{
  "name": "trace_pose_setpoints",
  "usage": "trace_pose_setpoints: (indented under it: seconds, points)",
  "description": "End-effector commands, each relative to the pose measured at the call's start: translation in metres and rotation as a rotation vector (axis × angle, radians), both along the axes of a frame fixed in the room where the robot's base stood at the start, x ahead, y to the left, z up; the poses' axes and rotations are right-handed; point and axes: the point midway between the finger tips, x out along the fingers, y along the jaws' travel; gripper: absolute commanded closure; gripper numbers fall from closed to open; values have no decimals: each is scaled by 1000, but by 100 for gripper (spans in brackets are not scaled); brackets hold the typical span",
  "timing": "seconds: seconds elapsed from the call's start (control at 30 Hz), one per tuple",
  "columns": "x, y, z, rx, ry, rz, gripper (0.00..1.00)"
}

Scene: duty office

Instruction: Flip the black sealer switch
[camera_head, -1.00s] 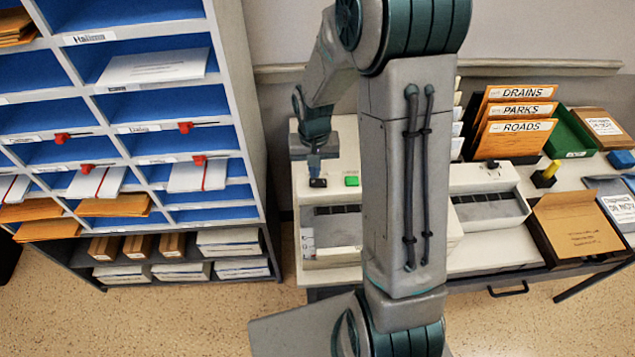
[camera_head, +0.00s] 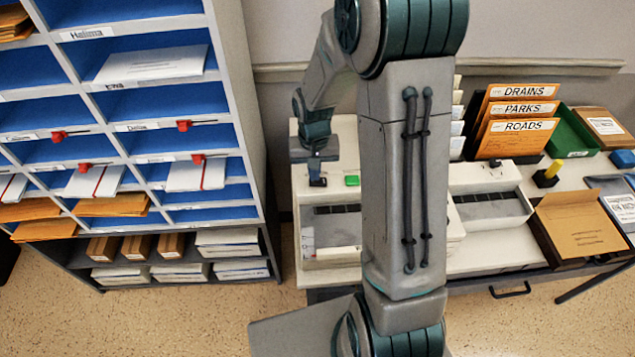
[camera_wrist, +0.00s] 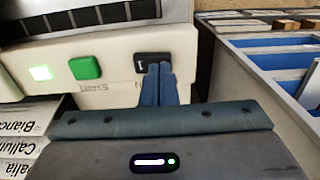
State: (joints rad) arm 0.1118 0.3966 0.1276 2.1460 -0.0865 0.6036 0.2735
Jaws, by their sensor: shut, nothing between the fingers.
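The black sealer switch (camera_wrist: 141,57) is a small dark rocker on the cream machine (camera_wrist: 118,88), beside a green button (camera_wrist: 85,68). My gripper (camera_wrist: 159,68) is shut and empty, its two blue fingers side by side. In the wrist view its tips overlap the lower right part of the switch and hide it; I cannot tell whether they press it. In the head view my gripper (camera_head: 316,180) points down at the switch, which is mostly hidden beneath it. The green button (camera_head: 352,180) is just to the right.
A lit indicator (camera_wrist: 40,73) glows near the green button. A pigeonhole rack (camera_head: 240,110) with blue compartments stands left of the machine. My arm hides the machine's right part. Orange folders (camera_head: 515,125), an open box (camera_head: 537,225) and a yellow-handled item (camera_head: 546,176) lie farther right.

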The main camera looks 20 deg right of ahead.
Motion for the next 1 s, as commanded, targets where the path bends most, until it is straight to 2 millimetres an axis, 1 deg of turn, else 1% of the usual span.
trace_pose_setpoints:
  seconds: [0.7, 0.87, 1.0]
  points:
    - [0, 0, -12, 0, 1, 0, 100]
    - [0, 0, -8, 0, 1, 0, 100]
    - [0, 0, 2, 0, 0, 0, 100]
